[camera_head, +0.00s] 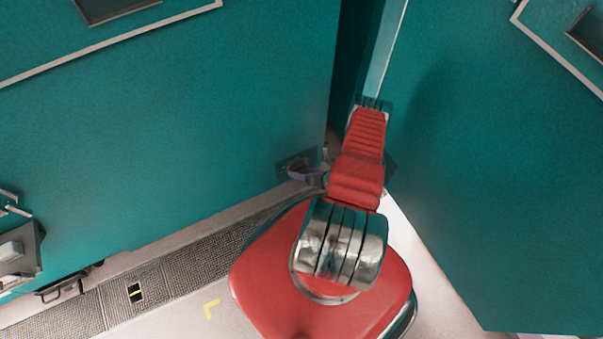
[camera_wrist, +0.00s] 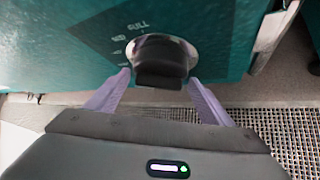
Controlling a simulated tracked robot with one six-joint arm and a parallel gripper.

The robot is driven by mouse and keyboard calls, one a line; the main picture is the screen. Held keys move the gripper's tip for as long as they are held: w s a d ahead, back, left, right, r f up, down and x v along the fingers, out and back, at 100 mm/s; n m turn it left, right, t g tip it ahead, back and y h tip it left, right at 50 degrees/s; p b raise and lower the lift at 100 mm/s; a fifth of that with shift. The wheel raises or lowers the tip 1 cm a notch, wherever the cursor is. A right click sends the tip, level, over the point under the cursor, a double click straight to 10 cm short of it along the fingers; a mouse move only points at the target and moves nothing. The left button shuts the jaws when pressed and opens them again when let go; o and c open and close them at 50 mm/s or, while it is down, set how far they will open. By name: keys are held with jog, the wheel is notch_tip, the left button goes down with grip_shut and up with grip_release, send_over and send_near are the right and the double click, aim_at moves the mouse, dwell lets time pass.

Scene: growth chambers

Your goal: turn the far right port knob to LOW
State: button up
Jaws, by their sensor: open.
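A black knob (camera_wrist: 160,60) with a shiny silver collar sits low on a teal panel in the wrist view. White markings (camera_wrist: 130,33) beside it read FULL, with a smaller word that looks like MID. I cannot tell which mark the knob points to. My gripper (camera_wrist: 158,78) is open, its two purple fingers on either side of the knob's near part with gaps visible. I cannot make out the knob there.
Teal chamber walls (camera_head: 180,120) stand left and right (camera_head: 500,190), with a narrow gap between them. A metal floor grate (camera_head: 205,262) runs along the left wall's base. A grey fixture (camera_head: 18,250) is at far left.

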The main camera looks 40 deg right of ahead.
jog(key=v, duration=1.2)
dwell(0.5)
